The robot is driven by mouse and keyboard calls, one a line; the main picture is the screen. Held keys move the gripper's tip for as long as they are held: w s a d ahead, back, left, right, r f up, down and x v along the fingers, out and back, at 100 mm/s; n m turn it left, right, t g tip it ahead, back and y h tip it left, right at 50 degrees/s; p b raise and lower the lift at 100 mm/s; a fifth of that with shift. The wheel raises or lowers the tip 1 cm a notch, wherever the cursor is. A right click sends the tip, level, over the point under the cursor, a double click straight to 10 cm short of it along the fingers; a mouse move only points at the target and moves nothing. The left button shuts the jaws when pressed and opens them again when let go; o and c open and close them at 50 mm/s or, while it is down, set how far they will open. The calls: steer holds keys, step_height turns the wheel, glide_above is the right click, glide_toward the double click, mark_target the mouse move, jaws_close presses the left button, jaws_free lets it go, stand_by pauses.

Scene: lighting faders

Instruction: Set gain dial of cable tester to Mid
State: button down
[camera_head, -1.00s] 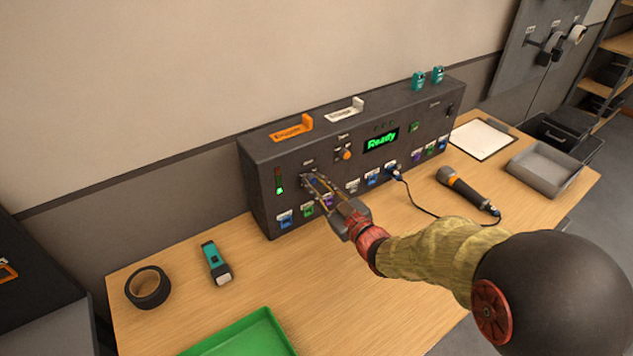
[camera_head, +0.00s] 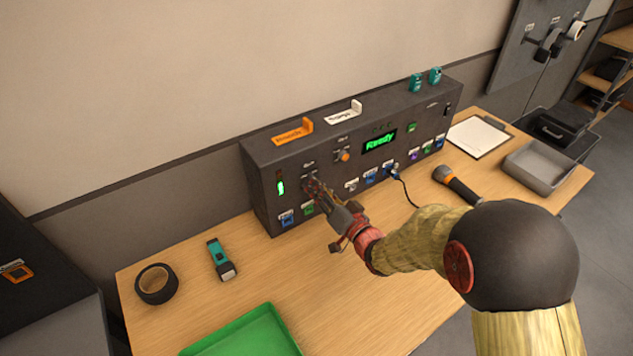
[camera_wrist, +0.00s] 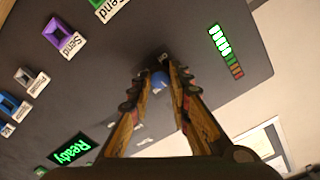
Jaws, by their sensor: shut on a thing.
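The cable tester (camera_head: 400,105) is a long dark grey box at the back of the table, with a green "Ready" display (camera_head: 380,141). My gripper (camera_head: 313,186) reaches its front face left of centre. In the wrist view my gripper (camera_wrist: 164,72) has its fingertips closed around a small knob with a blue part (camera_wrist: 160,82), which appears to be the gain dial. The fingers hide most of the dial, and its pointer and setting marks cannot be read. A level meter (camera_head: 281,187) left of the dial is largely lit green; it also shows in the wrist view (camera_wrist: 225,51).
An orange knob (camera_head: 344,156) sits right of my gripper, and coloured sockets line the panel's lower edge.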

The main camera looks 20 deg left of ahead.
steer(key=m+p, duration=0.5)
steer(key=m, duration=0.5)
steer(key=shift+f, duration=0.15)
steer(key=shift+m, duration=0.5)
steer(key=c, duration=1.6)
jaws_free()
steer(key=shift+c, duration=0.2)
steer(key=v, duration=1.2)
